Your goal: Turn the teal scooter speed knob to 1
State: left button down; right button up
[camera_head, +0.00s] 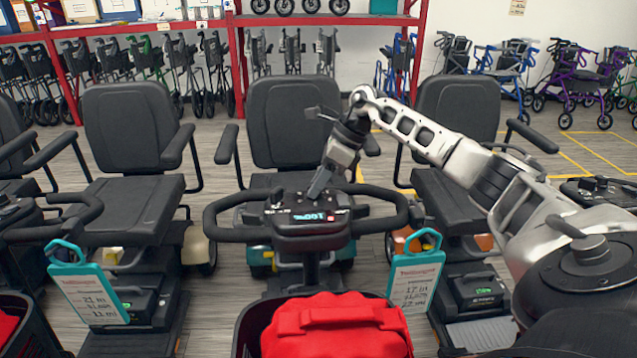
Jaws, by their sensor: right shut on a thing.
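The teal scooter is the middle one of the row. Its teal body (262,256) shows only in small parts under the black seat. Its handlebar console (306,222) faces me and carries a small lit display (309,217) whose characters I cannot read surely. My right gripper (316,192) reaches down from the upper right to the top of this console. It is shut on a small part there, seemingly the speed knob. The fingers hide the knob, so its pointer and setting do not show. My left gripper is not in view.
A red bag (333,325) fills the front basket below the handlebar (378,224). Other scooters stand close on both sides, with teal tags (414,270) hanging nearby. Rollators and a red shelf (233,60) line the back wall. Open floor lies behind the seats.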

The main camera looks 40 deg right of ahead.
jog(key=shift+r+n, duration=0.1)
jog(key=shift+n, duration=0.2)
jog(key=o, duration=1)
jog(key=v, duration=1.6)
jog(key=shift+w+d, duration=0.1)
jog(key=shift+d, duration=0.2)
jog(key=shift+f, duration=0.2)
